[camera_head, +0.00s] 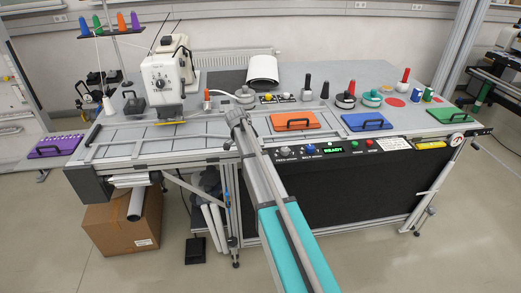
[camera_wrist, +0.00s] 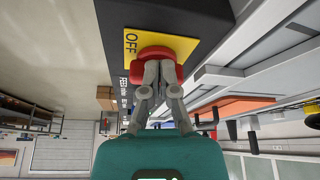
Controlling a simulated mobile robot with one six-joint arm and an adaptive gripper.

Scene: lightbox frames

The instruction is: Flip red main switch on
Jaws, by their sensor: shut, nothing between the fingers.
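In the wrist view, the red main switch (camera_wrist: 155,53) is a rounded red knob on a yellow plate (camera_wrist: 185,44) fixed to a dark panel. The word OFF is printed on the plate beside it. My gripper (camera_wrist: 159,72) is shut, with its fingertips together right at the knob and nothing between them. The tips overlap the knob in the picture; whether they touch it I cannot tell. In the head view my arm reaches to the left end of the control panel (camera_head: 370,149), and the switch is hidden there.
The panel carries knobs and a green READY display (camera_head: 333,150). A white sewing machine (camera_head: 160,85) stands to the left.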

